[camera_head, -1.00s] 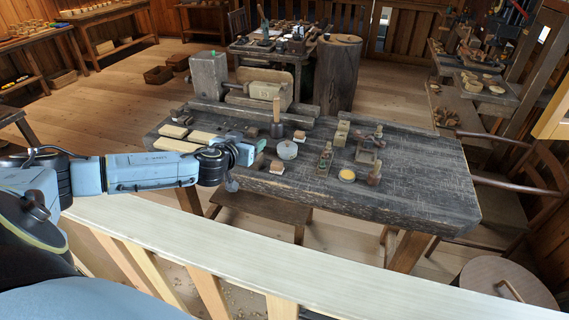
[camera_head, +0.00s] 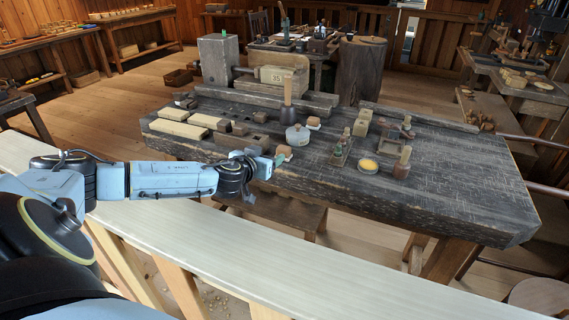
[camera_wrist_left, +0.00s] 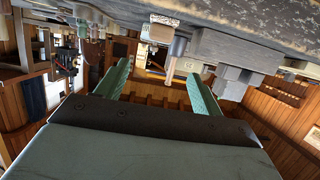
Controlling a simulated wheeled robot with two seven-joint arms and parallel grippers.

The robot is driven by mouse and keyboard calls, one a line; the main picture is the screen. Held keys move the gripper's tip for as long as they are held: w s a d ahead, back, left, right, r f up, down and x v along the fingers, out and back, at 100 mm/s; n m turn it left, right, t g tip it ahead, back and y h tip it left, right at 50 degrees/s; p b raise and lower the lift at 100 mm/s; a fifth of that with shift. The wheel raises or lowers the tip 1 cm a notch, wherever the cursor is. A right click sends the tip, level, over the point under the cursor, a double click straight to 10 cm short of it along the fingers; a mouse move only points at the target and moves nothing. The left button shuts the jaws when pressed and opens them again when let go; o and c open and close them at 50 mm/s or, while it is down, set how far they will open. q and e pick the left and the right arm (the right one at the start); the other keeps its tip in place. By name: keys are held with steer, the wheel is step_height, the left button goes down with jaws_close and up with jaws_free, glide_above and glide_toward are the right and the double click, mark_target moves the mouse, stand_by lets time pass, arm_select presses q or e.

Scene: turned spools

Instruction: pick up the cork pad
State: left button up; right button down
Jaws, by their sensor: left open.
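A small brown cork-coloured pad (camera_head: 284,150) sits near the front edge of the dark workbench (camera_head: 440,190), just beyond my left gripper. A similar brown-topped piece (camera_head: 313,122) lies farther back; I cannot tell for certain which is the cork pad. My left gripper (camera_head: 270,158) is at the bench's front edge, apart from the nearer pad. In the left wrist view, the gripper (camera_wrist_left: 160,82) is open with nothing between its green fingers. A brown, pale-edged piece (camera_wrist_left: 160,29) shows above and beyond the fingers, under the inverted bench top. My right gripper is not in view.
A grey lidded pot (camera_head: 298,138) and a mallet (camera_head: 287,112) stand behind the nearer pad. Pale wooden boards (camera_head: 180,129) lie to the left. A yellow-filled dish (camera_head: 368,166) and small tools stand right. A pale rail (camera_head: 270,250) runs in front of the bench.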

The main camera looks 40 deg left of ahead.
mark_target(283, 148)
arm_select(q)
steer(key=x, duration=0.7)
steer(key=shift+w+f+b, duration=0.1)
steer(key=shift+w+b, duration=0.15)
steer(key=shift+b, duration=0.15)
steer(key=shift+x, duration=0.85)
steer(key=w, duration=0.1)
steer(key=w+f+b, duration=0.1)
steer(key=shift+w+a+f, duration=0.25)
steer(key=shift+a+f, duration=0.05)
steer(key=shift+w+a+f+b, duration=0.1)
steer(key=shift+w+a+b, duration=0.1)
steer(key=shift+w+b, duration=0.25)
steer(key=shift+w, duration=0.1)
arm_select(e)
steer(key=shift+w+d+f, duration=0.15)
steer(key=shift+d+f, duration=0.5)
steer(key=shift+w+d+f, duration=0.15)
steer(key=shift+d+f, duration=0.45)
arm_select(q)
steer(key=shift+c, duration=0.5)
steer(key=c, duration=1)
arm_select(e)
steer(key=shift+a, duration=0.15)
